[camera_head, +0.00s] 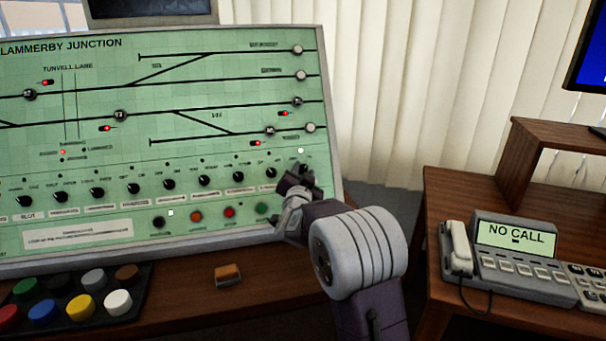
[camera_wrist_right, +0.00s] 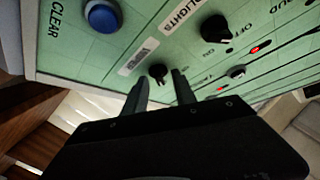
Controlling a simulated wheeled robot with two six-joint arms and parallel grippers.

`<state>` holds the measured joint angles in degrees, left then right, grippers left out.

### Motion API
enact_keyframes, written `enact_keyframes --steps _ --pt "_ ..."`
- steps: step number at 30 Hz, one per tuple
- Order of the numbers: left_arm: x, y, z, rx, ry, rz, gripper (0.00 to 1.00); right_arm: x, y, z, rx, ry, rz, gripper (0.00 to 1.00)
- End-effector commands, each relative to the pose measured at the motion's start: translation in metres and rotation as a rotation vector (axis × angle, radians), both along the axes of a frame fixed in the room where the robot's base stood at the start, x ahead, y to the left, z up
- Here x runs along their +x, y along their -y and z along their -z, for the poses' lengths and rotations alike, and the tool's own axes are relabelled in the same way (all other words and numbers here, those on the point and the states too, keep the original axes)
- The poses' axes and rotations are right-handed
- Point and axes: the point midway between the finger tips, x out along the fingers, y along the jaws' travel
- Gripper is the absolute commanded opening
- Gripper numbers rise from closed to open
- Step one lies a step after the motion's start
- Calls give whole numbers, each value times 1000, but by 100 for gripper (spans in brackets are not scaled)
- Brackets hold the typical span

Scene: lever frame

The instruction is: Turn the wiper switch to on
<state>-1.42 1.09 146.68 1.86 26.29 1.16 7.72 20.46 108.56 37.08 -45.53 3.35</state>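The green control panel (camera_head: 90,185) has a row of black rotary knobs along its lower part. My right gripper (camera_head: 298,178) is at the right end of this row and hides the panel behind it. In the right wrist view, a small black knob (camera_wrist_right: 158,72) shows just beyond and between the tips of my open right gripper (camera_wrist_right: 161,80). The label (camera_wrist_right: 137,57) beside that knob is too blurred to read surely. A larger black knob (camera_wrist_right: 215,28) sits farther along, by the word LIGHTS. I cannot tell whether the fingers touch the small knob. My left gripper is out of view.
A blue button (camera_wrist_right: 101,16) marked CLEAR is left of the fingers in the wrist view. Orange (camera_head: 196,217), red (camera_head: 229,212) and green (camera_head: 261,208) buttons sit below the knob row. A desk phone (camera_head: 515,255) stands on the right desk.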

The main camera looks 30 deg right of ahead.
Motion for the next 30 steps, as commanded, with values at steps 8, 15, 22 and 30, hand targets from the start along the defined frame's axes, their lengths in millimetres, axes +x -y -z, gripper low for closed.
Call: enact_keyframes --steps 8,15,22,30 --pt "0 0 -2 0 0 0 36 -12 -9 0 1 -4 -3 33" --pt "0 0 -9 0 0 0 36 -56 -38 -1 0 -3 -4 33" --pt "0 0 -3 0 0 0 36 -76 -50 1 1 -1 -1 33" --pt "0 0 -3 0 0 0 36 -76 -50 1 0 -2 0 33"
